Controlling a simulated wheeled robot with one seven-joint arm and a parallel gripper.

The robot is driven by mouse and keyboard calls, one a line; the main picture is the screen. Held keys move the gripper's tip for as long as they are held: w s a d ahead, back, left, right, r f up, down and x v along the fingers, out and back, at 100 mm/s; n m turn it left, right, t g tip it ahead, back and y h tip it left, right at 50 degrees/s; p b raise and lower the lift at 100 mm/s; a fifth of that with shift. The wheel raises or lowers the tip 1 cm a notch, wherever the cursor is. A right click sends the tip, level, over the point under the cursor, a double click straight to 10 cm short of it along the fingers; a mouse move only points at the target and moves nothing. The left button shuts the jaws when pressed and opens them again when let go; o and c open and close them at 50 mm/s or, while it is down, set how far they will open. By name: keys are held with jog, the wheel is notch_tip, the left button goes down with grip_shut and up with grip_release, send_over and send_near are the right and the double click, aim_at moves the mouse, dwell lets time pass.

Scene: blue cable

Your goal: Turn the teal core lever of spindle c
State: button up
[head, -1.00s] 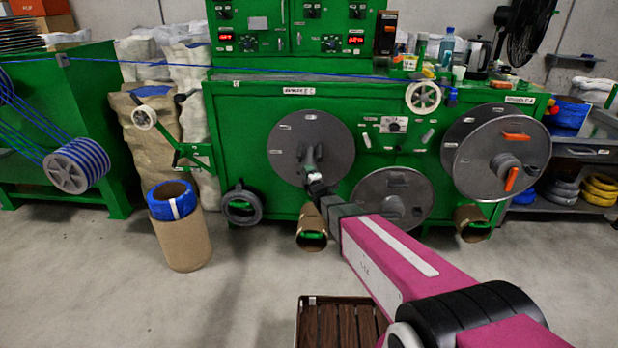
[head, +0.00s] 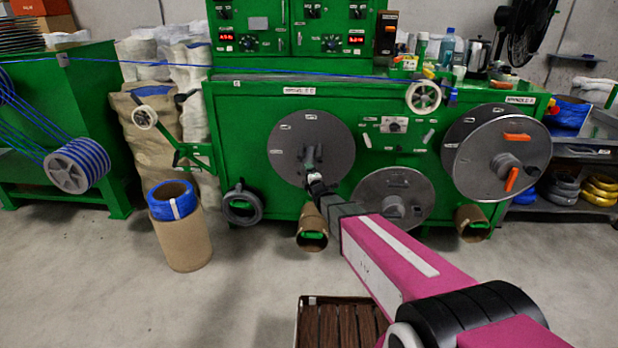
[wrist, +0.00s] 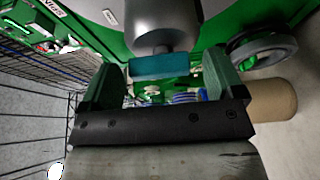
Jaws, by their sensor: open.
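The teal core lever (wrist: 160,65) shows in the wrist view as a short bar at the end of a grey cylindrical hub (wrist: 157,22). My gripper (wrist: 162,72) is open, with one finger on each side of the lever and a visible gap at both sides. I see no contact. In the head view my gripper (head: 312,166) is in front of the left grey spindle disc (head: 335,140) on the green machine. There the lever is hidden behind my gripper. The label above this disc (head: 299,90) is too blurred to read for certain.
A lower grey disc (head: 412,195) and a larger right spindle (head: 480,165) with orange levers are close by on the green machine (head: 245,115). A cardboard tube (head: 311,228) is below my gripper. In the wrist view a dark ring (wrist: 265,50) is to the right and wire mesh to the left.

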jog(key=v, duration=1)
jog(key=shift+s, duration=0.4)
jog(key=shift+d, duration=0.15)
